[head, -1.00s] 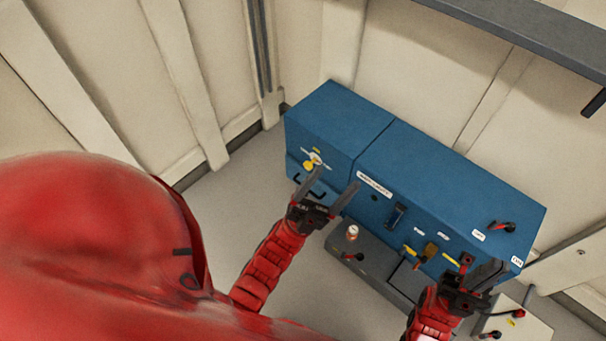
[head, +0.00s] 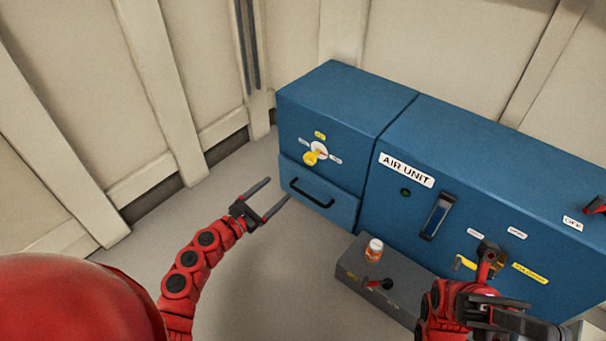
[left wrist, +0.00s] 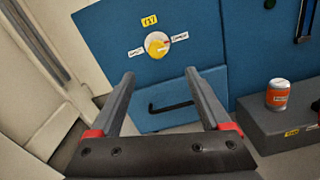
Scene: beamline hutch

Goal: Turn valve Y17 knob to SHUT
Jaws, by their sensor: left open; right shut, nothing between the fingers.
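The yellow valve knob (head: 313,156) sits on a pale round plate on the front of the left blue cabinet. A small yellow tag is above it, and a small white label lies on each side; I cannot read these surely. My right gripper (head: 550,328) is shut and empty at the lower right, before the large cabinet.
A black drawer handle (head: 311,193) sticks out below the knob. The AIR UNIT cabinet (head: 400,215) stands to the right. A grey box (head: 352,268) bearing an orange-labelled jar (head: 374,250) and a red-black lever stands on the floor. Floor (head: 270,280) left of it is clear.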

